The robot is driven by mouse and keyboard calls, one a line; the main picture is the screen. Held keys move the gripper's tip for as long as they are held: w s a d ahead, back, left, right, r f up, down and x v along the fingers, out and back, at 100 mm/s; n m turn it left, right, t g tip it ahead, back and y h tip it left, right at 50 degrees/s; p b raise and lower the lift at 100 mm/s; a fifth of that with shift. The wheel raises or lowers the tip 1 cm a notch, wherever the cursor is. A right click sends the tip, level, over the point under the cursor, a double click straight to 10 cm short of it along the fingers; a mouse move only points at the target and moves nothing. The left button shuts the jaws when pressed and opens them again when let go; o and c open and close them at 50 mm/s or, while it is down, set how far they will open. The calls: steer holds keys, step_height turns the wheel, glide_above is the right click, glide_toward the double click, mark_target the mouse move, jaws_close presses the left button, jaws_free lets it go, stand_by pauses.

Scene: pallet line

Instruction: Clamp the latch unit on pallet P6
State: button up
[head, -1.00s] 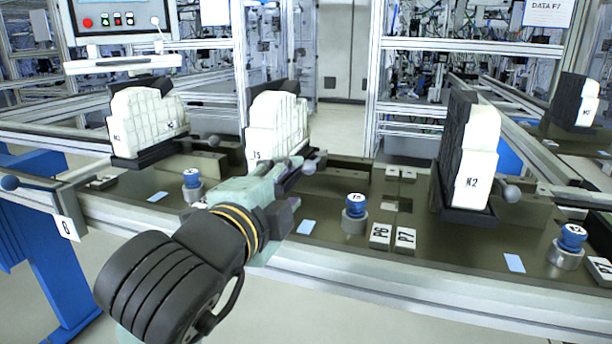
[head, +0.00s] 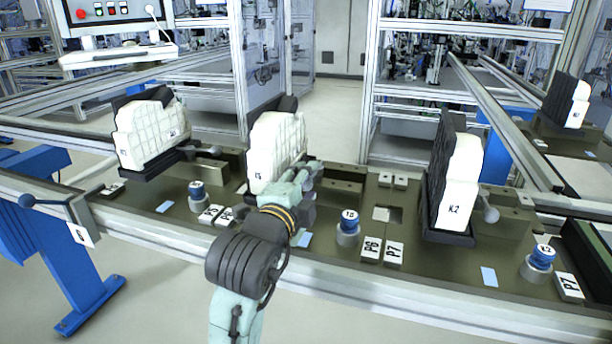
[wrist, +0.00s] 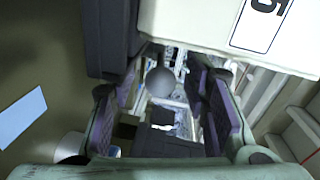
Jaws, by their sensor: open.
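The middle white ribbed block (head: 275,150) stands upright with a black backing, left of the P6 card (head: 371,249). Its label looks like I5 or 15. It also shows in the wrist view as a white face with a label (wrist: 262,20). My gripper (head: 312,172) is at this block's lower right side. In the wrist view my open gripper (wrist: 166,92) has its two purple-padded fingers apart, and a dark grey ball knob (wrist: 160,82) shows in the gap between them. I cannot tell whether they touch it. The knob's lever is mostly hidden.
A similar block (head: 150,130) with a lever stands at left, and block K2 (head: 458,185) at right. A P7 card (head: 394,252) sits beside P6. Blue-topped posts (head: 348,225) rise from the line's near side. A metal rail (head: 330,278) runs along the front.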

steer(key=shift+w, duration=0.15)
jaws_close()
stand_by(0.5)
stand_by(0.4)
